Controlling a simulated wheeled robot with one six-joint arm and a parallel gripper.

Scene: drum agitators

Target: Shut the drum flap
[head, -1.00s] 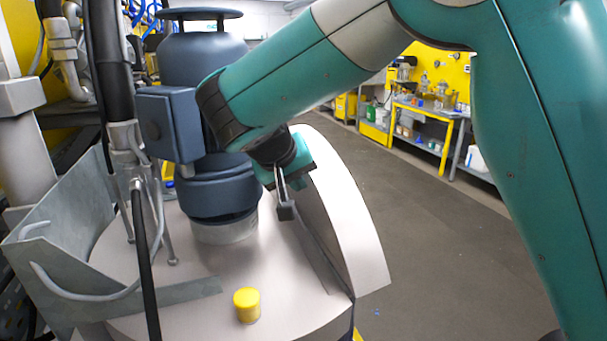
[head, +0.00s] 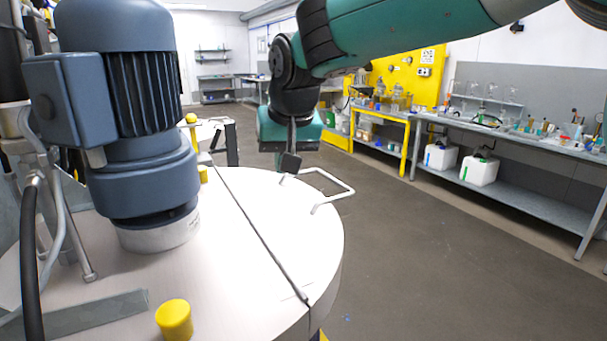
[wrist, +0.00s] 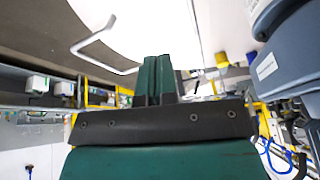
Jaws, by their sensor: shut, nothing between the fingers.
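The drum flap (head: 285,220) is the pale right-hand part of the drum top and lies flat, level with the fixed lid (head: 225,270) along a straight seam. Its bent wire handle (head: 340,181) stands at the outer edge; in the wrist view, the handle (wrist: 92,39) shows left of the fingers and the flap (wrist: 165,25) fills the top middle. My gripper (head: 290,163) is shut and empty, pointing down at the flap's far part, left of the handle. I cannot tell whether the fingertips touch the flap. The closed fingers (wrist: 156,75) also show in the wrist view.
A dark blue motor (head: 130,110) stands on the fixed lid at left, with a yellow cap (head: 174,319) in front. A black hose (head: 31,250) hangs at far left. Open floor (head: 440,250) lies to the right, then a grey workbench (head: 520,140) with white canisters.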

